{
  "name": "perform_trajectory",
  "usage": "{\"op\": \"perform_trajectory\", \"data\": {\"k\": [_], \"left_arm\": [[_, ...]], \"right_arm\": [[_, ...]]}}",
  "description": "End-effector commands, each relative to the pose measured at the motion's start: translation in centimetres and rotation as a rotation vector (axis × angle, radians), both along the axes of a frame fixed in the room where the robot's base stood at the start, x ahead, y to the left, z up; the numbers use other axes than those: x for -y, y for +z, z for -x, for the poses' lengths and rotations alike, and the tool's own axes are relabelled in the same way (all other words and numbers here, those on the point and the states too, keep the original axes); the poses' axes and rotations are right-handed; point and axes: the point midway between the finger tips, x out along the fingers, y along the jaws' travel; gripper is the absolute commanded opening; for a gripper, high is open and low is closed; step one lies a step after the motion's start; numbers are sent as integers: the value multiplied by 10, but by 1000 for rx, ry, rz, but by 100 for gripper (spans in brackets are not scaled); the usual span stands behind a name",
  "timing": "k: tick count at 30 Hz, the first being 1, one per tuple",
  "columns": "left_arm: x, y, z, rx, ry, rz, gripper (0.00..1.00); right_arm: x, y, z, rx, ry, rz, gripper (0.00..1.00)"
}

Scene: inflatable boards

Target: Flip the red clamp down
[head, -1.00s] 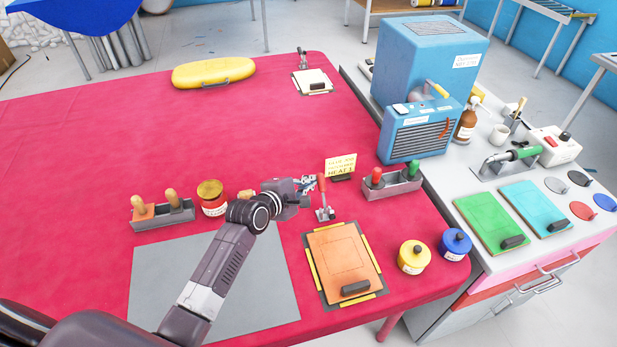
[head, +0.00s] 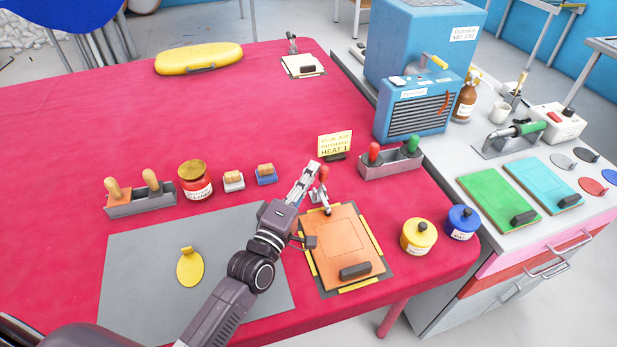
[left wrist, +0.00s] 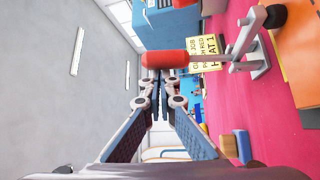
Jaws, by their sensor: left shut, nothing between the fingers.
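The red clamp's handle (head: 323,174) stands up from its metal base at the far edge of the orange board (head: 345,240). In the left wrist view the red handle (left wrist: 165,59) lies across the picture just beyond my fingertips, its metal lever (left wrist: 245,45) running right to the base. My left gripper (head: 313,166) is shut and empty, close to the left side of the handle; it also shows in the left wrist view (left wrist: 160,80). I cannot tell whether the fingertips touch the handle. My right gripper is not in view.
A yellow sign (head: 335,144) stands just behind the clamp. A grey holder (head: 390,163) with red and green handles is to the right. Yellow (head: 418,237) and blue (head: 462,223) jars stand right of the board. The table's far middle is clear.

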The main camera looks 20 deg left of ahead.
Motion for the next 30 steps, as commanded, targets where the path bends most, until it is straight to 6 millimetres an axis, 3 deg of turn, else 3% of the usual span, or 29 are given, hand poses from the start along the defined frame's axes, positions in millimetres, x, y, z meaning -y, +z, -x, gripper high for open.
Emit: {"op": "perform_trajectory", "data": {"k": [1,7,30], "left_arm": [[1,-5,2,16,-1,-12,0],[4,-3,6,61,-1,-43,0],[8,-5,8,70,-5,-51,0]], "right_arm": [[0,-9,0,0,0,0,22],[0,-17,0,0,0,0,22],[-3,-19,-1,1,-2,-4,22]]}}
